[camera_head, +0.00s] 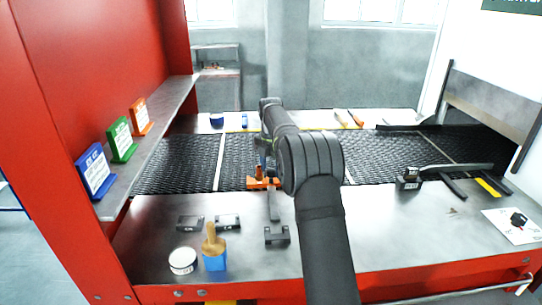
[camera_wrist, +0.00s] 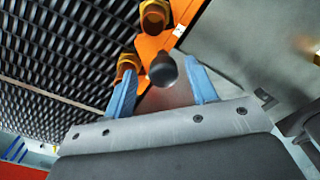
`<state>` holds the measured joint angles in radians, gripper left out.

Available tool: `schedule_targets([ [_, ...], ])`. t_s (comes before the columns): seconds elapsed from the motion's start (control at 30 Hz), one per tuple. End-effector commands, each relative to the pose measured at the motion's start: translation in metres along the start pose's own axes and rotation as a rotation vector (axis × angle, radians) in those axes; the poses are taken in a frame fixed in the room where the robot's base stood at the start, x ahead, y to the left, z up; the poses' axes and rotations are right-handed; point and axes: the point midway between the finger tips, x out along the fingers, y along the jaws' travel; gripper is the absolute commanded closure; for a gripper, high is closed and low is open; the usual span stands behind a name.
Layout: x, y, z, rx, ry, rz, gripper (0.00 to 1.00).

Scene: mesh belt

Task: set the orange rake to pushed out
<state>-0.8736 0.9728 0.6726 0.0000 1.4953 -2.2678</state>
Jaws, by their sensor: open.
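The orange rake (camera_head: 258,184) lies at the near edge of the mesh belt in the head view, partly hidden by my arm. In the wrist view, its orange body (camera_wrist: 151,48) carries brown-yellow parts and a dark round knob (camera_wrist: 163,71). My gripper (camera_wrist: 160,68) is open, with one blue finger on each side of that knob in the picture. I cannot tell whether the fingers touch it. In the head view my gripper (camera_head: 262,165) is right over the rake. A grey bar (camera_head: 273,205) runs from the rake toward the front bench.
The dark mesh belt (camera_head: 180,172) runs across behind the metal bench (camera_head: 150,225). A blue cup with a brush (camera_head: 214,262), a white-topped tin (camera_head: 183,262) and a dark bracket (camera_head: 277,236) stand on the bench. A dark handled block (camera_head: 408,180) is at right.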

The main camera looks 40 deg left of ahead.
Motion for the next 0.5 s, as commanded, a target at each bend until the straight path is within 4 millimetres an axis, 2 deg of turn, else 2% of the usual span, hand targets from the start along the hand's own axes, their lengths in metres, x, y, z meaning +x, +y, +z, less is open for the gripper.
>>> schedule_targets([
  [0.17,-0.026,0.001,0.0,0.0,-0.004,0.005,0.48],
  [0.5,-0.106,0.001,0.001,0.0,-0.004,0.005,0.48],
])
